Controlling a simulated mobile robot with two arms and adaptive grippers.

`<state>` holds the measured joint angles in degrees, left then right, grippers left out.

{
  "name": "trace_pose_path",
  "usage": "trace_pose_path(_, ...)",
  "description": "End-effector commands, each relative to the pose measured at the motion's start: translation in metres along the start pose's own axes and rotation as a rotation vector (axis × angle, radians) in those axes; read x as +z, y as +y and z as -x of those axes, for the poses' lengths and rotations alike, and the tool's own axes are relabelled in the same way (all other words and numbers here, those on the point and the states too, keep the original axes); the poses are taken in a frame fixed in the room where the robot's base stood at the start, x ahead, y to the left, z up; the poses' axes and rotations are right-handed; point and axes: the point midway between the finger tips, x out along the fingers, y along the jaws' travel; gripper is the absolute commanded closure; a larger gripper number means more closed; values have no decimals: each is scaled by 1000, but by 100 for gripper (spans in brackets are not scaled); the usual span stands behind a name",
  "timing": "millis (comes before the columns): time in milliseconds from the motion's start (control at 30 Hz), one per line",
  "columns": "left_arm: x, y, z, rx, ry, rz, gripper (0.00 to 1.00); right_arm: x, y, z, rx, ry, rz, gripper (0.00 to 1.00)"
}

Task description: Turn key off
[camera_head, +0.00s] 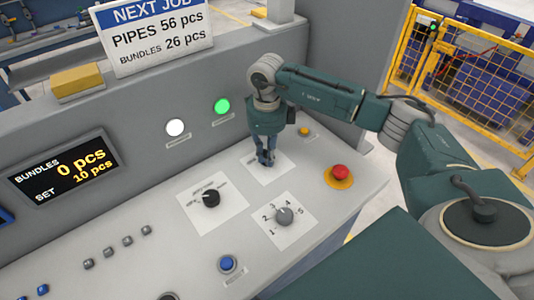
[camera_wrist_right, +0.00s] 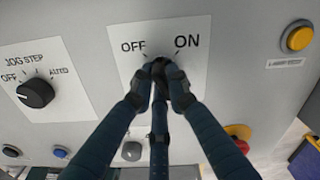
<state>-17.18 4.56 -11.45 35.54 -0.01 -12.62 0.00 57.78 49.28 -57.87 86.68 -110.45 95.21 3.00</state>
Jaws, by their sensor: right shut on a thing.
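The key switch's white label (camera_wrist_right: 122,48) reads OFF on the left and ON on the right in the right wrist view. The same label (camera_head: 281,174) shows in the head view on the sloped panel. My right gripper (camera_wrist_right: 162,74) points down at the label, and its fingers are closed together around the key (camera_wrist_right: 160,62). The key is mostly hidden by the fingertips, and I cannot tell which way it points. In the head view my right gripper (camera_head: 265,158) reaches down onto the label from above. My left gripper is not in view.
Near the key are a black selector knob (camera_head: 211,197), a grey numbered knob (camera_head: 285,215), a red emergency button (camera_head: 340,172) and a yellow button (camera_head: 304,131). A green lamp (camera_head: 222,106) is lit on the upright panel. A display (camera_head: 64,171) reads 0 pcs.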

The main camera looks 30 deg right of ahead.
Motion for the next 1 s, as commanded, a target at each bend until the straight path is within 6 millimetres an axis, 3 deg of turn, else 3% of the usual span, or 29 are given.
trace_pose_path(33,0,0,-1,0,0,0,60,-1,-8,2,-16,-2,2,100)
trace_pose_path(300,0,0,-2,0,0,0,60,0,-8,3,-16,-5,16,100)
trace_pose_path(600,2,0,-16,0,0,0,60,0,-8,3,-17,-5,292,100)
trace_pose_path(833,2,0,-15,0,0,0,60,1,-8,4,-16,-8,303,100)
trace_pose_path(867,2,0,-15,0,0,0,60,1,-8,4,-16,-8,303,79)
trace_pose_path(900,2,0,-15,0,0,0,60,2,-7,4,-16,-8,303,71)
trace_pose_path(933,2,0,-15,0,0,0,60,2,-7,4,-16,-8,302,66)
trace_pose_path(1000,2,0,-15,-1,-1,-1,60,2,-7,4,-15,-8,303,66)
